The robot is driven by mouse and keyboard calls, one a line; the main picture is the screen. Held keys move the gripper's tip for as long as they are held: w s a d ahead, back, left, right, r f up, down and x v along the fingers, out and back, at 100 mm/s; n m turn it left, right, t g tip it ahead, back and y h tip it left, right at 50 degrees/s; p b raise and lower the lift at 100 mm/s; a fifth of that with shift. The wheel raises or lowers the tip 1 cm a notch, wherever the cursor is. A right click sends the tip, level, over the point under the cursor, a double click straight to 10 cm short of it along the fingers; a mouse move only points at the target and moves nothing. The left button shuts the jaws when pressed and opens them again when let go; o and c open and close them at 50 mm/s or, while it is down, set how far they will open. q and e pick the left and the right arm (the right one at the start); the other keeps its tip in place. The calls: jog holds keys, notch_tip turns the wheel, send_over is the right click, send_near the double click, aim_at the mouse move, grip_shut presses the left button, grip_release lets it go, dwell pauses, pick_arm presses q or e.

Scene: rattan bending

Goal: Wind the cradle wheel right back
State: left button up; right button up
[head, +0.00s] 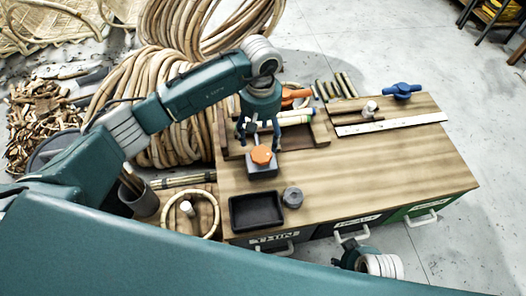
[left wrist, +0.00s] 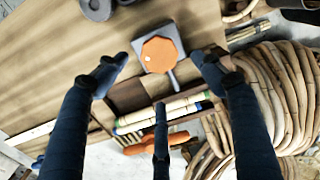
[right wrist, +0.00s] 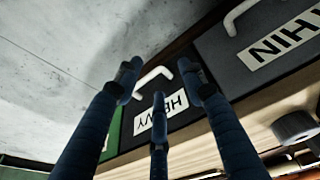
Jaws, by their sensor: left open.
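The orange wheel (head: 262,155), which I take as the cradle wheel, lies flat on a small grey block (head: 261,170) on the wooden bench. In the left wrist view the orange wheel (left wrist: 160,54) is eight-sided, with a pale dot near its left edge and a grey lever sticking out below. My left gripper (head: 259,138) points down just over the wheel. Its fingers are open and spread to either side of it, with no contact that I can make out. My right gripper (right wrist: 158,80) has its fingers apart and empty, in front of the bench's drawers.
A black tray (head: 256,212) and a grey round piece (head: 292,197) sit near the block. A wooden rack with light rods (head: 296,117) lies behind it. A blue tool (head: 402,90) and a ruler (head: 390,124) are at the back right. The bench's right half is clear.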

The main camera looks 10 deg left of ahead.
aim_at(261, 154)
pick_arm(q)
notch_tip(261, 154, down, 8)
jog(key=shift+f+b, duration=0.25)
jog(key=shift+b, duration=0.25)
pick_arm(e)
notch_tip(261, 154, up, 4)
jog(key=shift+w+f, duration=0.1)
jog(key=shift+w, duration=0.05)
pick_arm(q)
jog(key=c, duration=1.1)
